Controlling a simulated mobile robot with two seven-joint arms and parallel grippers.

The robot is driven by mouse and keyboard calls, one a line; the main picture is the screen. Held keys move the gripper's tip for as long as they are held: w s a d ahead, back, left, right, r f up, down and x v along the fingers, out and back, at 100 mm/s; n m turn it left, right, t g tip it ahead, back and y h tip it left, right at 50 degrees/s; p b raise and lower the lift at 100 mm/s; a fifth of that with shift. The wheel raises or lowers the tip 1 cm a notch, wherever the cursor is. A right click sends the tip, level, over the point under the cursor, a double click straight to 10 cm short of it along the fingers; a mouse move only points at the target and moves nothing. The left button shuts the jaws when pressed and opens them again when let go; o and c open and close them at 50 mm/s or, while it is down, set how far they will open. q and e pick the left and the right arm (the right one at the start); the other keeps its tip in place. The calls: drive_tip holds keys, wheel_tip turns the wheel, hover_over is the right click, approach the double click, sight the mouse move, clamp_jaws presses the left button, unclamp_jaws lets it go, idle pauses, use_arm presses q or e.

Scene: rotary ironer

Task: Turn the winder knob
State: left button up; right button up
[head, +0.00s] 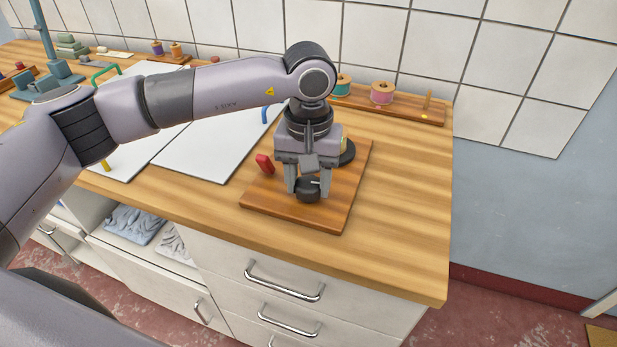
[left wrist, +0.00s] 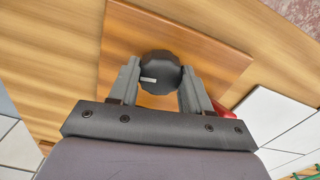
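The winder knob (head: 308,189) is a dark, faceted round knob with a light mark, on a reddish-brown wooden board (head: 290,208) on the counter. It also shows in the left wrist view (left wrist: 161,68), between the fingers. My left gripper (head: 308,192) points down over it, with one finger on each side. In the left wrist view the left gripper (left wrist: 160,85) has its fingers apart, with small gaps seeming to show beside the knob; firm contact is not visible. The knob's mark points sideways. My right gripper is not in view.
A red piece (head: 264,163) and a dark round part (head: 347,153) are on the same board, close to my gripper. White panels (head: 205,150) lie to the left. Thread spools (head: 382,93) stand on a rack behind. The counter right of the board is clear.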

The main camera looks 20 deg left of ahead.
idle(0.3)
use_arm(q)
drive_tip(key=n+b, duration=0.3)
drive_tip(key=shift+f+n, duration=0.15)
drive_tip(key=shift+n, duration=0.15)
drive_tip(key=n+b, duration=0.2)
drive_tip(key=n, duration=0.2)
drive_tip(key=shift+n+b, duration=0.6)
drive_tip(key=shift+n, duration=0.5)
drive_tip(key=n+b, duration=0.1)
drive_tip(key=n, duration=0.2)
drive_tip(key=shift+n, duration=0.3)
drive_tip(key=n+b, duration=0.1)
drive_tip(key=n, duration=0.1)
drive_tip(key=shift+n, duration=0.4)
drive_tip(key=shift+r+n+b, duration=0.25)
drive_tip(key=shift+n+b, duration=0.05)
drive_tip(key=shift+n, duration=1.5)
